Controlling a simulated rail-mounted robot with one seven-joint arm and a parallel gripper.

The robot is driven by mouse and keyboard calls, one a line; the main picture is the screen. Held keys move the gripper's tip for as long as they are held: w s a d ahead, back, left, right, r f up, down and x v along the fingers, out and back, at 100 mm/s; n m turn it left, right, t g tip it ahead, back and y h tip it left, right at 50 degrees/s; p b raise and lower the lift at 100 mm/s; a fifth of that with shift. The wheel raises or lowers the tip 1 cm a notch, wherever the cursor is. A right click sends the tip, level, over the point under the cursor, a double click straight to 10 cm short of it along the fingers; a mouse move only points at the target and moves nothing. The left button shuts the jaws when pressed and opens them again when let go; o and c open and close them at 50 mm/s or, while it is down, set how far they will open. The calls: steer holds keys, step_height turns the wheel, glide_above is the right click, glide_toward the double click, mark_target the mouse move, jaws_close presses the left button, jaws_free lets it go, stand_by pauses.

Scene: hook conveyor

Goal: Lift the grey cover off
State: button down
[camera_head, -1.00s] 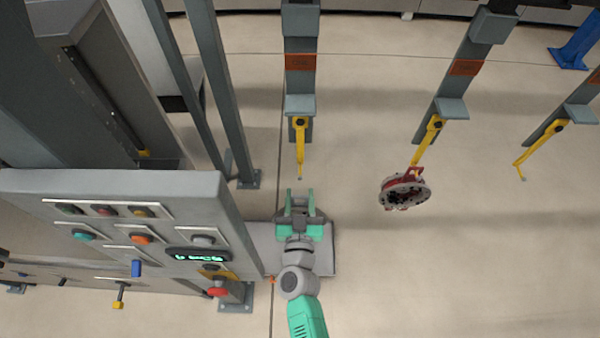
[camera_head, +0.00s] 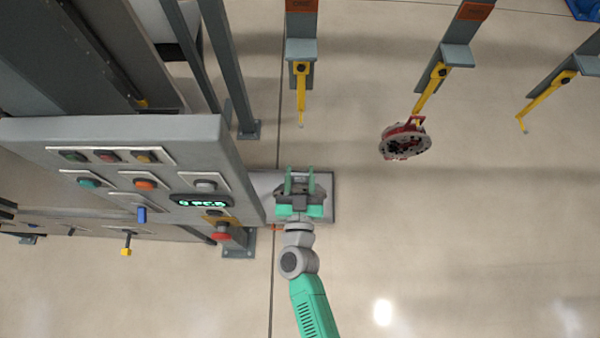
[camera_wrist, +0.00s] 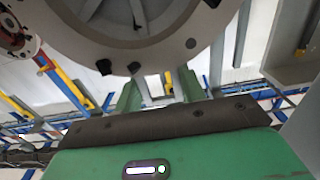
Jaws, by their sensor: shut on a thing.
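My gripper (camera_head: 300,174) is in the middle of the head view, over the pale plate on the floor. Its two green fingers stand apart and point up the picture. In the wrist view a large round grey cover (camera_wrist: 180,48) with dark lugs fills the top, close against the fingers. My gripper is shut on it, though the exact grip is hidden. The cover cannot be made out in the head view. A red and grey round part (camera_head: 405,142) hangs on a yellow hook to the right of my gripper, apart from it.
A control panel (camera_head: 100,190) with coloured buttons stands close on the left. Yellow hooks (camera_head: 301,90) hang from grey carriers across the top, one empty straight ahead and one empty at far right (camera_head: 540,100). The floor at lower right is clear.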

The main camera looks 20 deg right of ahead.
steer(key=p+v, duration=0.2)
steer(key=v, duration=0.4)
steer(key=shift+s+p, duration=0.2)
steer(key=shift+p, duration=0.2)
stand_by(0.4)
steer(key=shift+a, duration=0.1)
steer(key=p+v, duration=0.2)
steer(key=v, duration=0.5)
